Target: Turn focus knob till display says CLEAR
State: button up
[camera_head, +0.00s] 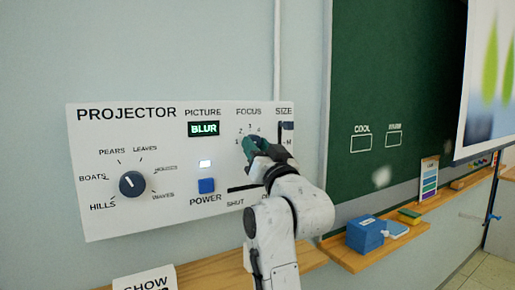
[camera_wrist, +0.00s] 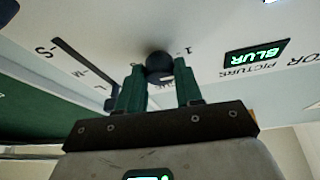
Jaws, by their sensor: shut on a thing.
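The white projector panel (camera_head: 100,190) is on the wall. Its picture display (camera_head: 203,129) reads BLUR in green, and the same display (camera_wrist: 257,59) shows upside down in the wrist view. The dark round focus knob (camera_wrist: 158,63) is between the green fingers of my gripper (camera_wrist: 160,85), which is shut on it. In the head view my gripper (camera_head: 259,149) covers the knob and part of the scale under the word FOCUS. The knob's pointer is hidden, so its setting cannot be told.
Left on the panel is a picture selector knob (camera_head: 132,184). The blue power button (camera_head: 206,186) sits below a lit lamp (camera_head: 205,163). A size slider (camera_head: 287,135) is close right of my gripper. A wooden ledge (camera_head: 350,258) with a blue box (camera_head: 366,234) runs below the green board (camera_head: 390,90).

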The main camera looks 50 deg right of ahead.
jog(key=shift+m, duration=0.4)
jog(key=m+g+h, duration=0.1)
jog(key=m, duration=0.2)
jog(key=m+g+h, duration=0.1)
jog(key=m, duration=0.3)
jog(key=m+g+h, duration=0.1)
jog(key=m+g, duration=0.1)
jog(key=m, duration=0.1)
jog(key=shift+w+a+r+m+h, duration=0.1)
jog(key=shift+a+r+m+h, duration=0.05)
jog(key=shift+a+m+h, duration=0.2)
jog(key=shift+d+m, duration=0.1)
jog(key=shift+m, duration=0.15)
jog(key=o, duration=1)
jog(key=shift+o, duration=0.2)
